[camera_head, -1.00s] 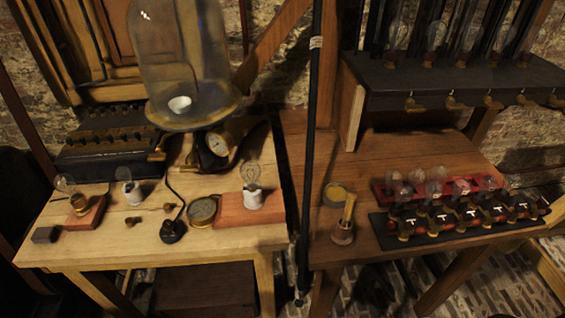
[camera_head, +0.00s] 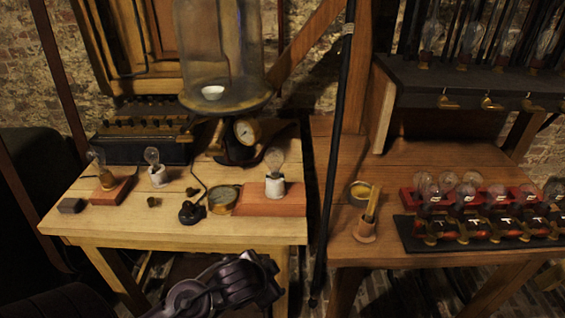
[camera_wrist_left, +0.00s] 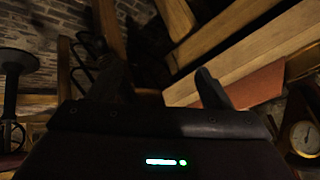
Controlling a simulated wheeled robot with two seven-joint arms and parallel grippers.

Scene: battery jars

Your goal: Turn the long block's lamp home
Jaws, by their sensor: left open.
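The long red-brown block (camera_head: 240,203) lies near the front right of the light wooden table. Its clear lamp (camera_head: 274,160) stands upright in a white holder (camera_head: 275,187) on the block's right part. Whether the lamp is turned fully in cannot be told. My left arm shows below the table's front edge in the head view, apart from the block. My left gripper (camera_wrist_left: 160,88) shows in the left wrist view with its two dark fingers apart and nothing between them. The lamp cannot be made out in that view. My right gripper is not in view.
A shorter red block (camera_head: 115,192) with a lamp, a white-based lamp (camera_head: 157,176), a black plug-like piece (camera_head: 192,212) and a brass dial (camera_head: 223,198) stand left of the long block. A glass bell jar (camera_head: 226,55) rises behind. A black pole (camera_head: 333,160) stands to the right.

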